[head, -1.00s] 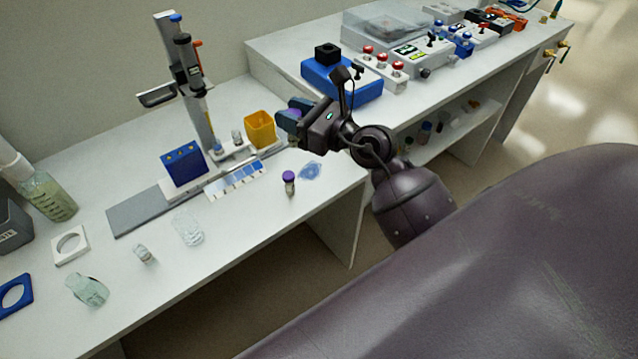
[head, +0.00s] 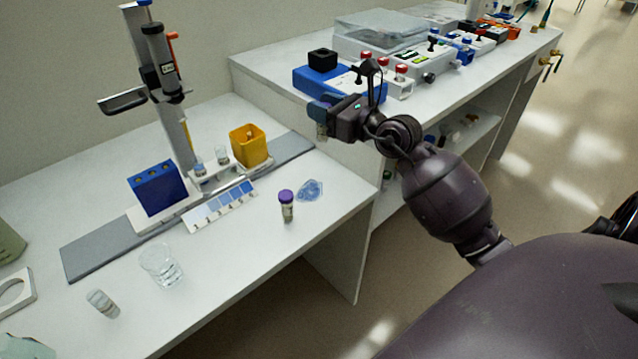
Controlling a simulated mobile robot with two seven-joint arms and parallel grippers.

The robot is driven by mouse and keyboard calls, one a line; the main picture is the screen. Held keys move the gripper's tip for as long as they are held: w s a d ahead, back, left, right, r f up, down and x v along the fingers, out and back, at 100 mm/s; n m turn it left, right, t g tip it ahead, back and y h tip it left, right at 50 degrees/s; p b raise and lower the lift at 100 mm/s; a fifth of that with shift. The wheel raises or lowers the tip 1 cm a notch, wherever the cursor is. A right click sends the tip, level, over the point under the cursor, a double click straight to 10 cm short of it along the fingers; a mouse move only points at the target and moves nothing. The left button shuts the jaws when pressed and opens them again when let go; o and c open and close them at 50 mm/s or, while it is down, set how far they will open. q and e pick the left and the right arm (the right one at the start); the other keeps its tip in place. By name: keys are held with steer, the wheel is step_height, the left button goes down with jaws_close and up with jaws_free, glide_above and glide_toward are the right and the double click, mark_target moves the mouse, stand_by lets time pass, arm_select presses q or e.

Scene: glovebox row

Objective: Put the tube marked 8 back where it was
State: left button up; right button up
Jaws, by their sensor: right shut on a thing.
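My right gripper (head: 321,111) is shut on a tube (head: 322,130), held in the air in front of the blue device on the higher bench. The fingers hide most of the tube, and no number on it can be read. Another purple-capped tube (head: 286,207) stands upright on the lower bench near its front edge; its marking is too small to read. A blue rack (head: 157,190) with holes in its top stands at the left of the stand. A white holder (head: 216,174) with small clear vials sits beside it. My left gripper is not in view.
A yellow bin (head: 248,147) stands behind a blue-tinted clear piece (head: 310,190). A tall stand (head: 165,85) rises behind the rack. A beaker (head: 161,266) and a small vial (head: 102,303) are at the front left. A blue device (head: 312,82) sits on the higher bench.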

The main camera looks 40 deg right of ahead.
step_height(320, 180, down, 17)
steer(key=b, duration=0.6)
steer(key=shift+f, duration=0.15)
steer(key=shift+f+b, duration=0.35)
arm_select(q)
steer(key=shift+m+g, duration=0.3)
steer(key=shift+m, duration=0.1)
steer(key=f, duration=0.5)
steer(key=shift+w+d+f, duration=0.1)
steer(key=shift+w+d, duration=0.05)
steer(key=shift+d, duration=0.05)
arm_select(e)
steer(key=shift+r, duration=0.2)
steer(key=shift+f, duration=0.15)
steer(key=o, duration=0.5)
steer(key=shift+f, duration=0.1)
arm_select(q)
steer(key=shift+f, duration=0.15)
arm_select(e)
steer(key=o, duration=0.5)
